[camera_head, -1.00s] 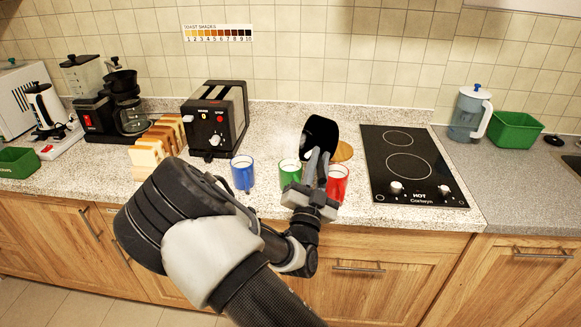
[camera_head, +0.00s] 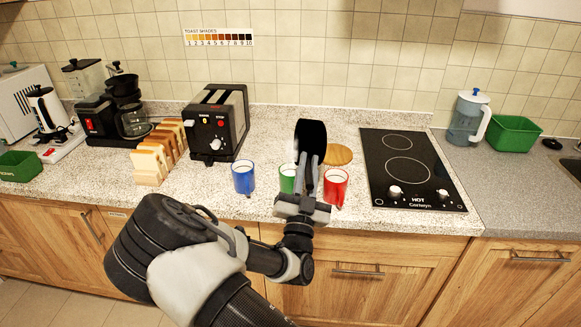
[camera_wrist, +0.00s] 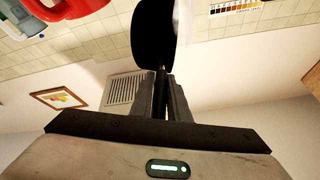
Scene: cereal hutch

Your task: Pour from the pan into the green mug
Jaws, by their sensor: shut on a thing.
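My gripper (camera_head: 312,182) is shut on the handle of the black pan (camera_head: 312,137), above the front of the counter. The pan is tipped steeply onto its side, with a pale patch at its left edge; I cannot tell whether liquid is running out. In the wrist view the pan (camera_wrist: 152,35) extends beyond my fingers, with a white streak beside it on the right. The green mug (camera_head: 287,179) stands upright just left of my gripper, below the pan's left side and partly hidden by my fingers. Its contents are hard to make out.
A red mug (camera_head: 335,187) stands close to the right of my gripper, and a blue mug (camera_head: 243,177) to the left. A round wooden board (camera_head: 339,155) lies behind. The black hob (camera_head: 408,170) is to the right; the toaster (camera_head: 216,125) and bread slices (camera_head: 158,152) are left.

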